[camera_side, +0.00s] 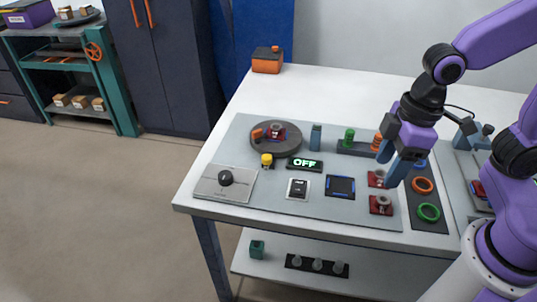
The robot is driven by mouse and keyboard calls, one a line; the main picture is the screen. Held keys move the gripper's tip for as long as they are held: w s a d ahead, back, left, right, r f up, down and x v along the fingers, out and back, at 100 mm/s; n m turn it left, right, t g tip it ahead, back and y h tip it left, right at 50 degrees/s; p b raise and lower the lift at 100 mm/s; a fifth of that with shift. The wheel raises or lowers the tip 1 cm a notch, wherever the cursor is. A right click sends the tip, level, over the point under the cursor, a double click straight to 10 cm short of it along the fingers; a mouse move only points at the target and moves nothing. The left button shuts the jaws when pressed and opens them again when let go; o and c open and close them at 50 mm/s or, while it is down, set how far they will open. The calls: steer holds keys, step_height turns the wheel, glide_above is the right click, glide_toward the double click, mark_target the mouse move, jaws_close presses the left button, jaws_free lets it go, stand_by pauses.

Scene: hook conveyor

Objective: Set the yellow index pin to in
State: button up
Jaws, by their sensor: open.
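The yellow index pin (267,159) stands at the front left rim of a round dark turntable (262,143) on the grey panel. Its yellow knob shows on top; I cannot tell from this view how deep it sits. The turntable carries a red part (277,131) and an orange piece. My gripper (388,168) is open and empty, pointing down over the right part of the panel, well to the right of the pin. It hangs near a red block with a grey ring, and I cannot tell whether it is above or beside it.
A rocker switch (298,188) and a dark square pad (341,187) lie in front. A blue-grey post (315,136) and a peg rack (357,148) stand behind.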

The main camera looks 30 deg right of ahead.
steer(key=w+a+m+t, duration=0.2)
steer(key=w+a+m, duration=0.15)
steer(key=w, duration=1.05)
steer(key=m+t+y, duration=0.1)
glide_toward(267, 157)
steer(key=x, duration=0.8)
steer(key=shift+w+a+f, duration=0.1)
steer(key=shift+f, duration=0.25)
steer(key=shift+c, duration=0.3)
